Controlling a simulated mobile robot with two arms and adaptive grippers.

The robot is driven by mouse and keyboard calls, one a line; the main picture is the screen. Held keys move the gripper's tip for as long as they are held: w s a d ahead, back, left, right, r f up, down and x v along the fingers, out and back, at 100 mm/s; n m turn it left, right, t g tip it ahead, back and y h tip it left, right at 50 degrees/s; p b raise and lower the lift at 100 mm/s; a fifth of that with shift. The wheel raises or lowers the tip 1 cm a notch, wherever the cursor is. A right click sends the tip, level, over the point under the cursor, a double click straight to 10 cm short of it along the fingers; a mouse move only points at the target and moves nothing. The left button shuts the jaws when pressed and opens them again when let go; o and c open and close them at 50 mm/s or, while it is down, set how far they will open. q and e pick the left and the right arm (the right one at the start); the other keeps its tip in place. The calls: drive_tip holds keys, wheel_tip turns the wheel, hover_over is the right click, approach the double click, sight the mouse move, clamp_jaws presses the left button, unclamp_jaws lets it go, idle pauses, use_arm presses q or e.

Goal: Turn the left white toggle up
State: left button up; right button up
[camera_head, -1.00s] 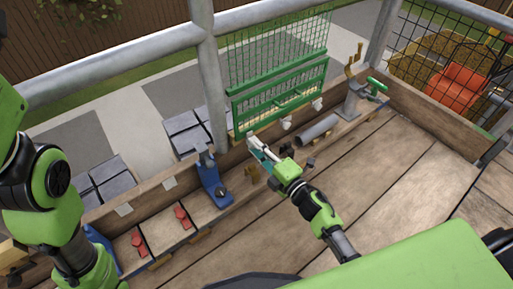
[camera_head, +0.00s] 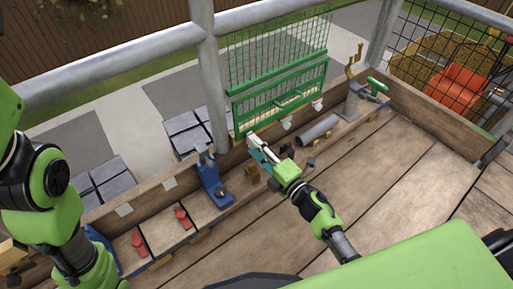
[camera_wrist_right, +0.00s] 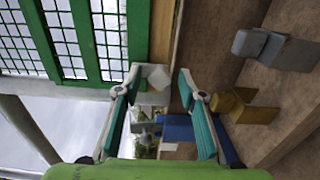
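A green mesh gate (camera_head: 280,95) stands at the wall, with white toggles below its lower rail. One white toggle (camera_head: 286,123) is at the middle, another (camera_head: 317,104) at the right. My right gripper (camera_head: 257,146) is at the gate's lower left corner, left of both. In the wrist view the right gripper (camera_wrist_right: 158,82) is open, and a white toggle (camera_wrist_right: 156,77) shows between its fingertips, close to one of them; contact cannot be told. In the head view this toggle is hidden by the gripper. My left arm is at the left; its gripper is not visible.
A blue clamp-like fixture (camera_head: 213,182) stands left of my right gripper. Red pieces (camera_head: 183,217) lie in a tray at the lower left. The plank floor is clear at the right.

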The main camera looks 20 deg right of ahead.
drive_tip(key=v, duration=1.2)
idle(0.4)
